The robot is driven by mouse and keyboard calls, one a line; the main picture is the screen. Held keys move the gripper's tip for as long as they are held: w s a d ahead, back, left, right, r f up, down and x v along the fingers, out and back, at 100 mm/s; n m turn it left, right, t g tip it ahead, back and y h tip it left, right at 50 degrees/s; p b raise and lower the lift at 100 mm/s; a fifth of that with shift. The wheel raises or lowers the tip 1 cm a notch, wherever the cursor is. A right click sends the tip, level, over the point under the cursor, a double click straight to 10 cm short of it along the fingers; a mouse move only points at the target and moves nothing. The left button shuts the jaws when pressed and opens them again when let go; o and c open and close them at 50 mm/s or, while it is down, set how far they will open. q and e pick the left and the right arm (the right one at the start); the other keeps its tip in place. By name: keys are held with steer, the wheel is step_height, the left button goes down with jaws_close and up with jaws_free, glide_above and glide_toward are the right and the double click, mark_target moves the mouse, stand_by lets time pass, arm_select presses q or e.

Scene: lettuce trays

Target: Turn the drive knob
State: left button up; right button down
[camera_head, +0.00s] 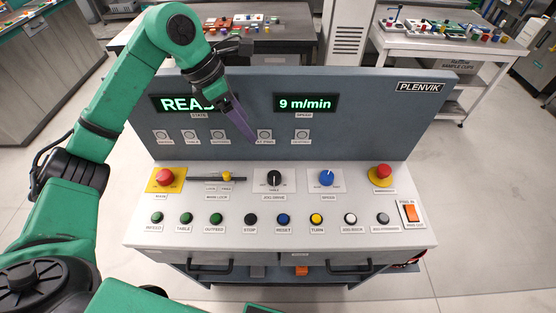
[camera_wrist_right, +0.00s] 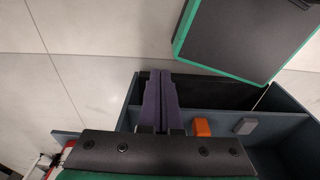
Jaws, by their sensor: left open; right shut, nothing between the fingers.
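The drive knob (camera_head: 274,178) is a black rotary knob with a pale pointer line, on a white plate on the console's sloped top; a "DRIVE" label sits below it. My left gripper (camera_head: 248,136) has purple fingers and hangs in front of the upright display panel, above and left of the knob, apart from it. It holds nothing; its fingers overlap in this view. My right gripper (camera_wrist_right: 162,76) shows in the right wrist view, its purple fingers together and empty, over a dark open compartment. The knob is not in that view.
A blue speed knob (camera_head: 326,178) stands right of the drive knob, a slider with a yellow handle (camera_head: 227,177) left of it. A row of coloured push buttons (camera_head: 283,219) runs in front. The displays read "READY", partly covered, and "9 m/min".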

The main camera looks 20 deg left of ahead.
arm_select(q)
step_height(320, 180, down, 4)
steer(key=b, duration=0.5)
glide_toward(273, 175)
steer(key=p+x, duration=0.2)
steer(key=x, duration=0.5)
steer(key=shift+d+f+p, duration=0.2)
steer(key=shift+f+p, duration=0.1)
steer(key=shift+f, duration=0.05)
steer(key=shift+w+d+f, duration=0.15)
steer(key=shift+f, duration=0.4)
jaws_close()
arm_select(e)
steer(key=f, duration=0.1)
steer(key=s+f, duration=0.1)
steer(key=f, duration=0.1)
steer(key=shift+s+d+f, duration=0.1)
steer(key=shift+s+f, duration=0.15)
steer(key=shift+f, duration=0.1)
